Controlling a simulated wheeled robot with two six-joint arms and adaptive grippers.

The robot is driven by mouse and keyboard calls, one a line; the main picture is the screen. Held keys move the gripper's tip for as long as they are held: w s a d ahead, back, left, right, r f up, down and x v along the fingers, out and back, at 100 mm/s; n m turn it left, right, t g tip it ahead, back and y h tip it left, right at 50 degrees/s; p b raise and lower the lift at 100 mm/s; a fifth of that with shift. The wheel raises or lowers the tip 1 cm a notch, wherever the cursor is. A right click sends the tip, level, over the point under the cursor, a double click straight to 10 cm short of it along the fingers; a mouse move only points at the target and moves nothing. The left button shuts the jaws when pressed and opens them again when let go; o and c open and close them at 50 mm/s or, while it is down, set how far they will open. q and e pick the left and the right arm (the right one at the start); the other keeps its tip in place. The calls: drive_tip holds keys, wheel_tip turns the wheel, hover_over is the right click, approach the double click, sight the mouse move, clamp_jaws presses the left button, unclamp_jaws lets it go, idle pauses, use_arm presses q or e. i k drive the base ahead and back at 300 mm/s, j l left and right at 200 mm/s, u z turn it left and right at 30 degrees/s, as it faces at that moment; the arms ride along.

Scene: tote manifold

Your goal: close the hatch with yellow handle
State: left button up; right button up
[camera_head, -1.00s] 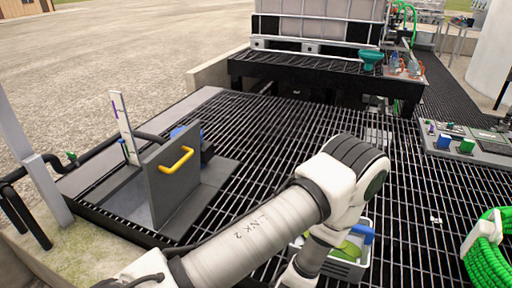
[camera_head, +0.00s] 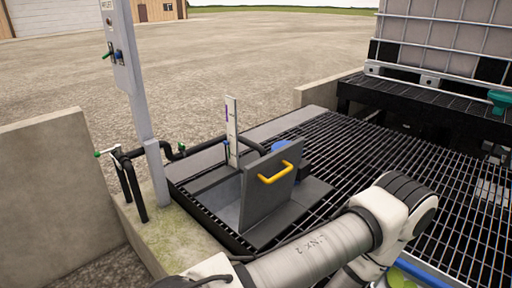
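The hatch (camera_head: 262,203) is a grey panel standing upright, raised from its opening in the grating floor. Its yellow handle (camera_head: 275,173) is on the face towards the right. The opening (camera_head: 228,200) shows partly to the left of the panel. One of my white arms crosses the bottom of the view, to the right of and nearer than the hatch, apart from it. Neither of my grippers shows in the head view. A white gauge board (camera_head: 232,132) stands behind the hatch, with a blue object (camera_head: 283,147) just behind the panel.
A grey post (camera_head: 146,110) with a control box and black pipes (camera_head: 131,180) stand left of the hatch. A concrete wall (camera_head: 55,200) is at the far left. A caged tank (camera_head: 450,35) on a black stand is at the back right. Open grating (camera_head: 345,150) lies right of the hatch.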

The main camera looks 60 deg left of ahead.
sight(268, 181)
drive_tip(key=u, duration=1.9)
